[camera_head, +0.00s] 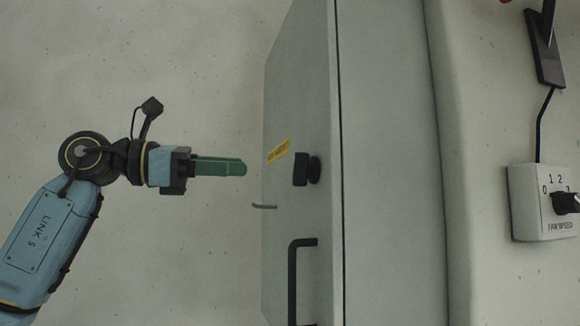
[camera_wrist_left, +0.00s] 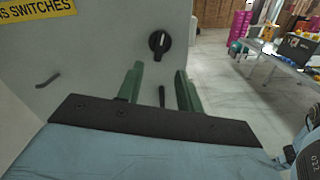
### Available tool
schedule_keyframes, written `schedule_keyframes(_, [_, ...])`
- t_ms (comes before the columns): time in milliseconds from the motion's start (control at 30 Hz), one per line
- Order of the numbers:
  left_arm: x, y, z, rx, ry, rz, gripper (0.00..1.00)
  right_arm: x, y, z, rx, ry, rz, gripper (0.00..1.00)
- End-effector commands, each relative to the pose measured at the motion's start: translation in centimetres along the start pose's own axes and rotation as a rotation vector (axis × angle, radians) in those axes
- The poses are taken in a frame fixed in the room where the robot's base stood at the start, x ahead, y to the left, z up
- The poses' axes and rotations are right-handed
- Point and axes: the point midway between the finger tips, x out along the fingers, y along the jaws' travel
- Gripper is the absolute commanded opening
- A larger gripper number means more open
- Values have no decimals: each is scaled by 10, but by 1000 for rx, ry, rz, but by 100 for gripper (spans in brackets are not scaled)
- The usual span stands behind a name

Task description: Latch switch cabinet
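The grey switch cabinet (camera_head: 390,120) stands in the middle of the head view, its door face seen at a steep angle. A black turn latch (camera_head: 302,169) sits on the door and also shows in the left wrist view (camera_wrist_left: 160,43), with its grip bar about upright. A black bar handle (camera_head: 293,285) is below it; part shows between my fingers in the wrist view. My left gripper (camera_head: 243,168) is left of the latch, pointing at the door, apart from it. Its green fingers (camera_wrist_left: 158,70) are spread with nothing held. My right gripper is not in view.
A yellow label (camera_head: 279,150) and a small grey lever (camera_head: 264,206) are on the door. A fan speed box (camera_head: 528,205) with a knob is on the wall at right. The wrist view shows open floor and a cluttered table (camera_wrist_left: 265,58) beyond.

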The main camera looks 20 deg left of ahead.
Motion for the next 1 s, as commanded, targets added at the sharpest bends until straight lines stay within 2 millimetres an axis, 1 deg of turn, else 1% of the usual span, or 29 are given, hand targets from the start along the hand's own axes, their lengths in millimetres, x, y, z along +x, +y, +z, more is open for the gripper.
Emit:
schedule_keyframes(33, [12, 0, 2, -2, 0, -6, 36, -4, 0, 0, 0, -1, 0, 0])
schedule_keyframes(100, [28, -1, 2, -2, -1, -6, 36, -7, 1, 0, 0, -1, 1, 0])
schedule_keyframes(300, [69, 0, 2, -4, -2, -5, 36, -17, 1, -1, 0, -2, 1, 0])
schedule_keyframes(400, [85, 0, 2, -5, -2, -4, 36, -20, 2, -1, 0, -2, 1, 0])
schedule_keyframes(500, [96, 0, 2, -5, -3, -3, 36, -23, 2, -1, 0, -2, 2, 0])
schedule_keyframes(667, [104, 0, 1, -4, -2, -2, 36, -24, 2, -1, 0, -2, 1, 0])
schedule_keyframes(933, [105, 0, 0, -4, -2, -1, 36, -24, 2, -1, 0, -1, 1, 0])
schedule_keyframes(1000, [105, 0, 0, -4, -2, -1, 27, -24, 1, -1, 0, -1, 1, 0])
